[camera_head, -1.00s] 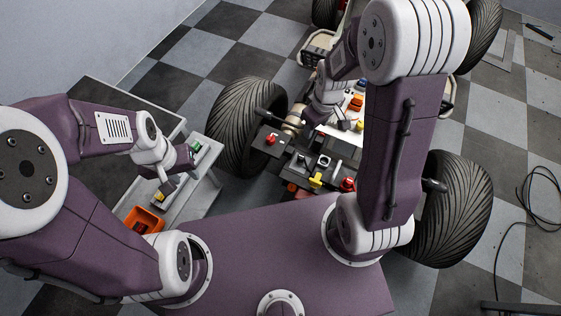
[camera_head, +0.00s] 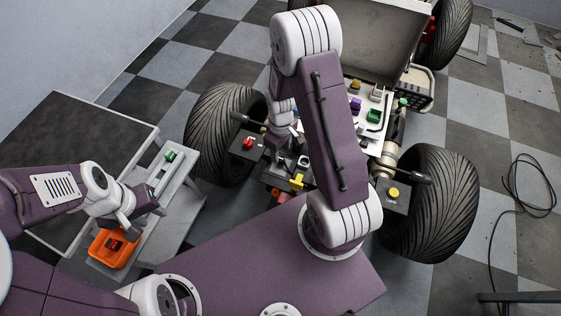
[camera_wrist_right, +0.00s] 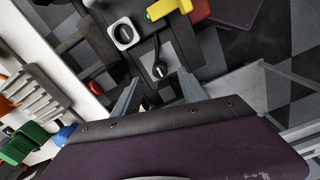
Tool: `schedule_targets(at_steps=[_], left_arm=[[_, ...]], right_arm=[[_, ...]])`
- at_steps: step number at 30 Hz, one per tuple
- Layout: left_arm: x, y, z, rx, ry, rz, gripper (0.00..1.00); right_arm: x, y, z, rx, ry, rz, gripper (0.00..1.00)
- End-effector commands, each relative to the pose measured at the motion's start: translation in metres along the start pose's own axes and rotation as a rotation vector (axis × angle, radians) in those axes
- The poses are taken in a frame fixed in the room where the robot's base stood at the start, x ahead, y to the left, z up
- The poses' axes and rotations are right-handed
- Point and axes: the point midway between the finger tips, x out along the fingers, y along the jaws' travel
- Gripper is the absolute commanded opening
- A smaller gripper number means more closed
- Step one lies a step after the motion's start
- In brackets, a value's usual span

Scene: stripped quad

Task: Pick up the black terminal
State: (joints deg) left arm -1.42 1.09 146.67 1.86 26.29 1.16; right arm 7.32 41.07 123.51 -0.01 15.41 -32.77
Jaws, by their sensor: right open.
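In the right wrist view a black terminal (camera_wrist_right: 160,69) with a pale ring on top stands on the dark panel, in line with the gap between my right gripper's fingertips. My right gripper (camera_wrist_right: 158,78) is open, with one finger on each side of the terminal in that view; I cannot tell how far down the fingers reach. In the head view the arm and wrist largely hide this gripper and the terminal. My left gripper (camera_head: 132,218) is above the side tray, by the orange bin; its jaw opening is unclear.
Beside the terminal are a white-framed round socket (camera_wrist_right: 123,33), a yellow part (camera_wrist_right: 168,8) and a red part (camera_wrist_right: 201,9). An orange bin (camera_head: 99,256) holding a red part (camera_head: 114,244) and a green part (camera_head: 170,155) sit on the side tray. Large tyres (camera_head: 436,205) flank the panels.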

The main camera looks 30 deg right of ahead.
Motion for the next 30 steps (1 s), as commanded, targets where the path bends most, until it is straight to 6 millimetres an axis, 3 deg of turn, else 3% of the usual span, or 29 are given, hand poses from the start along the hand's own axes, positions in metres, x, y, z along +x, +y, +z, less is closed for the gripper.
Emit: schedule_targets(at_steps=[7,16,22,30], left_arm=[[0.010,0.000,0.001,0.000,0.000,0.000,0.37],[0.010,0.000,0.001,0.000,0.000,0.000,0.37],[0.010,0.000,0.001,0.000,0.000,0.000,0.37],[0.010,0.000,0.001,0.000,0.000,0.000,0.37]], right_arm=[[0.043,0.000,0.000,0.000,-0.003,-0.002,0.50],[0.050,0.001,-0.001,0.000,0.000,0.000,0.50],[0.050,0.001,-0.001,0.000,0.000,0.000,0.00],[0.050,0.001,-0.001,0.000,0.000,0.000,0.00]])
